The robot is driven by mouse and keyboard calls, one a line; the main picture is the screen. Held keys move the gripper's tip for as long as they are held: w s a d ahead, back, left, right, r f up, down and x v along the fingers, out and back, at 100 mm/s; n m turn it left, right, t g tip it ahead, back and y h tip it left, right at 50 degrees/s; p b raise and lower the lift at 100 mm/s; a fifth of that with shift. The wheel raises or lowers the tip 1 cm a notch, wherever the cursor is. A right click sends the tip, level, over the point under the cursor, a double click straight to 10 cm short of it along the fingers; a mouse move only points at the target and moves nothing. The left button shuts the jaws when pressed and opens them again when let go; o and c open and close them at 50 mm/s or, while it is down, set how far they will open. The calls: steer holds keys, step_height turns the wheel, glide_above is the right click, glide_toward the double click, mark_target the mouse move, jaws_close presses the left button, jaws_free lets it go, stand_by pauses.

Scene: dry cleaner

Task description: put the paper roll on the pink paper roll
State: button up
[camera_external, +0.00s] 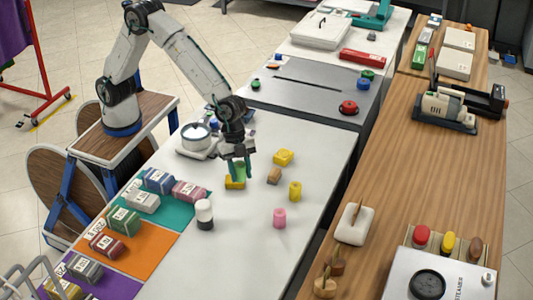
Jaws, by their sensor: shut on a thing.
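The pink paper roll (279,218) stands upright on the white table, in front and to the right of my gripper. My gripper (239,168) points down and is shut on a small green roll (238,170), largely hidden by the fingers. The green roll is right over a yellow block (235,183); I cannot tell whether they touch. A yellow roll (295,191) stands upright behind and to the right of the pink one, apart from it.
A black-and-white cylinder (204,214) stands left of the pink roll. A brown block (274,176) and another yellow block (283,157) lie right of my gripper. Labelled bundles (188,192) lie on coloured mats at left. The table around the pink roll is clear.

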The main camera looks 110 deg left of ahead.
steer(key=shift+w+d+f, duration=0.1)
steer(key=shift+w+f, duration=0.1)
glide_above(281, 213)
steer(key=shift+s+f+m, duration=0.1)
steer(key=shift+f+m, duration=0.2)
steer(key=shift+f, duration=0.4)
steer(key=shift+d+f, duration=0.1)
steer(key=shift+f, duration=1.65)
steer(key=shift+f, duration=0.2)
steer(key=o, duration=1.1)
steer(key=shift+c, duration=0.2)
steer(key=shift+r, duration=0.15)
